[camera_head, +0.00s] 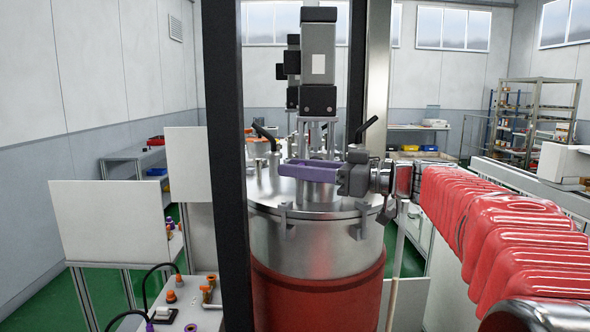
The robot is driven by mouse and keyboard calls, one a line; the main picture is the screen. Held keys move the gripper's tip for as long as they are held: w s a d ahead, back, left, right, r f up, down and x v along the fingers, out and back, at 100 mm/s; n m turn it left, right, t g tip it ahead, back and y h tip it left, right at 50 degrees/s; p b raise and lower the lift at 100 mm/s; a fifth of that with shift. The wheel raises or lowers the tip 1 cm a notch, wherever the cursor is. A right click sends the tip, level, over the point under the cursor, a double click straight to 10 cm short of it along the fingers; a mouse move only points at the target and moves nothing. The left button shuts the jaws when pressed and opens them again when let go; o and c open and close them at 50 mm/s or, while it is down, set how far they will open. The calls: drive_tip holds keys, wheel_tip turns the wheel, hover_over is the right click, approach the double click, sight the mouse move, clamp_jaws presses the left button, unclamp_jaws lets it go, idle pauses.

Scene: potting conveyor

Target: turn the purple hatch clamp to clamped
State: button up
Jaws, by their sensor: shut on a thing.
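The purple hatch clamp (310,170) is a long purple piece lying roughly level above the steel lid (268,192) of a round vessel. My gripper (347,179), dark grey, reaches in from the right and is shut on the right end of the clamp. The fingertips are hard to make out against the clamp and the metal behind. The clamp's pivot and any position marks cannot be made out.
A dark upright post (226,170) stands close in front at left. A motor unit (318,60) rises above the lid. Black-handled levers (264,136) stand on the lid's far side. A panel with orange and purple fittings (188,306) is at lower left.

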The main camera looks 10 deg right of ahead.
drive_tip(key=shift+g, duration=0.3)
drive_tip(key=o, duration=1)
drive_tip(key=shift+o, duration=0.2)
drive_tip(key=shift+t, duration=0.4)
drive_tip(key=shift+m+t+h, duration=1.9)
drive_tip(key=shift+t+h, duration=0.1)
drive_tip(key=shift+h, duration=0.1)
drive_tip(key=shift+h, duration=0.3)
